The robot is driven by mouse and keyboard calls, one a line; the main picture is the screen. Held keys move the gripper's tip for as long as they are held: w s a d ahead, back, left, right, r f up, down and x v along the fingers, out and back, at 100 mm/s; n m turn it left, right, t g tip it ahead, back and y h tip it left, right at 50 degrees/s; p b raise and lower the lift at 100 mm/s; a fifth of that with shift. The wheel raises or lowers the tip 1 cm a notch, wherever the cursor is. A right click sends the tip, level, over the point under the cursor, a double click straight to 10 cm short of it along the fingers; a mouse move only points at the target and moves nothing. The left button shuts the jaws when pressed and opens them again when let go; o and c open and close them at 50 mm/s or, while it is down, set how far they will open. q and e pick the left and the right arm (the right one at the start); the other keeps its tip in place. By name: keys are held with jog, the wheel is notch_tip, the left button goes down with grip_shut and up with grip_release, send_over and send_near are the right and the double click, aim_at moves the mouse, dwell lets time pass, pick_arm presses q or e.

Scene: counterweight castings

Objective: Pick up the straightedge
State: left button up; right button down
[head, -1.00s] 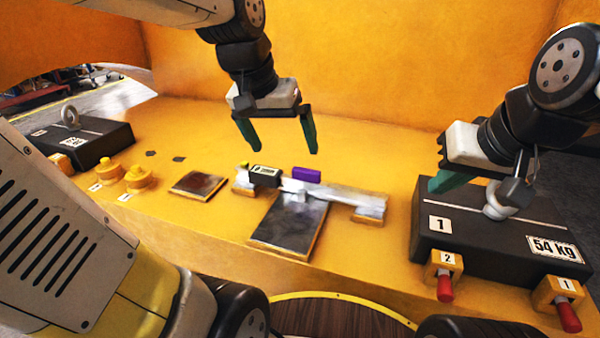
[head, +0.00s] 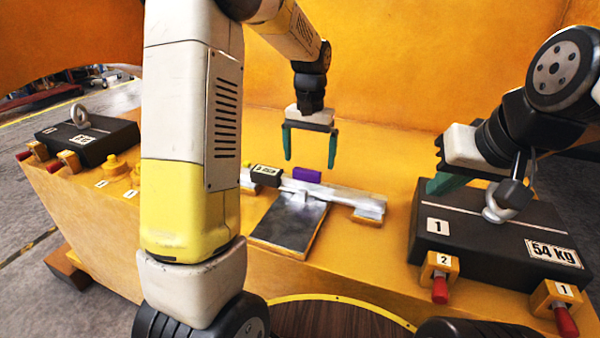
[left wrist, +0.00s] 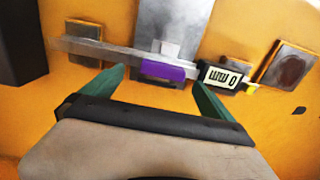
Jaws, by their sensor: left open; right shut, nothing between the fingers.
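The straightedge is a long silver bar (head: 340,194) lying on small yellow supports at its ends. A purple block (head: 307,175) and a black gauge with a display (head: 265,172) sit along it; they also show in the left wrist view as the purple block (left wrist: 165,72) and the gauge (left wrist: 218,77). My left gripper (head: 310,162) is open and empty, pointing down just above and behind the bar, its fingers to either side of the purple block. In the left wrist view the bar (left wrist: 105,52) passes beyond the fingertips. My right gripper (head: 446,184) is shut and empty over the right casting.
A black casting (head: 470,228) marked 54 kg, with a ring on top, stands at right. Another casting (head: 88,140) stands at far left. A dark plate (head: 287,230) lies under the bar. Red-handled yellow blocks (head: 440,278) line the front edge. My left arm hides the table's left-middle.

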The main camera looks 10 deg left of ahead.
aim_at(306, 170)
pick_arm(q)
jog(key=f, duration=0.5)
jog(key=shift+s+a+f, duration=0.1)
jog(key=shift+s+a, duration=0.05)
jog(key=shift+a, duration=0.15)
grip_shut()
notch_tip(306, 170, up, 10)
jog(key=shift+r, duration=0.1)
dwell(0.5)
